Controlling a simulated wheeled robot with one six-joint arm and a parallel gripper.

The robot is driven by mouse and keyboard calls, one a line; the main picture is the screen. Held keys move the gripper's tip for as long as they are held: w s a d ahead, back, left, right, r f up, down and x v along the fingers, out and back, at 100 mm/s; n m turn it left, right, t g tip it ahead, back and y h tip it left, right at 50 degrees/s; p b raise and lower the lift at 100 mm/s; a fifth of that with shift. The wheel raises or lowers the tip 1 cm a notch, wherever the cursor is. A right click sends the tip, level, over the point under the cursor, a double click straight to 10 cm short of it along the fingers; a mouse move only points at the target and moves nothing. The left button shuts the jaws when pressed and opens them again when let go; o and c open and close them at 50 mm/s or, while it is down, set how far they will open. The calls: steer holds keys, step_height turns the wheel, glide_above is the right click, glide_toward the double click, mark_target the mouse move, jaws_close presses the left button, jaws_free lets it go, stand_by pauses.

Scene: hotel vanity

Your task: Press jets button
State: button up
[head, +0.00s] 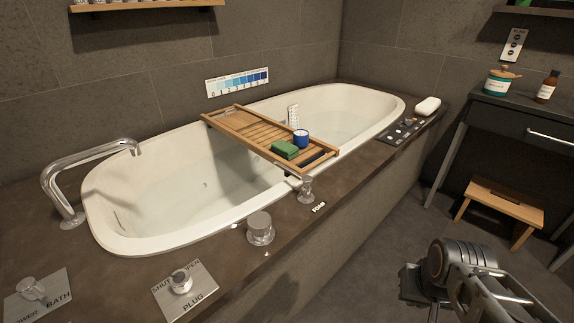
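A dark control panel (403,131) with several small round buttons lies on the right end of the tub's front ledge. Its labels are too small to read, so I cannot tell which button is for the jets. Part of my arm, with what looks like my gripper (485,295), shows at the lower right, in front of the tub's side. It is well apart from the panel and touches nothing that I can see. Its fingertips are not clear, so I cannot tell whether it is open or shut.
The white bathtub (112,243) holds water, and a wooden caddy (240,120) with a green sponge (285,150) and blue cup (301,138) spans it. White soap (428,106) lies beside the panel. A stool (505,203) and dark vanity (515,115) stand right.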

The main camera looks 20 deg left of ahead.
jaws_close()
stand_by(0.9)
step_height(320, 180, up, 45)
steer(key=t+p, duration=0.1)
steer(key=p, duration=4.2)
steer(key=shift+s+a, duration=0.15)
steer(key=shift+f, duration=0.1)
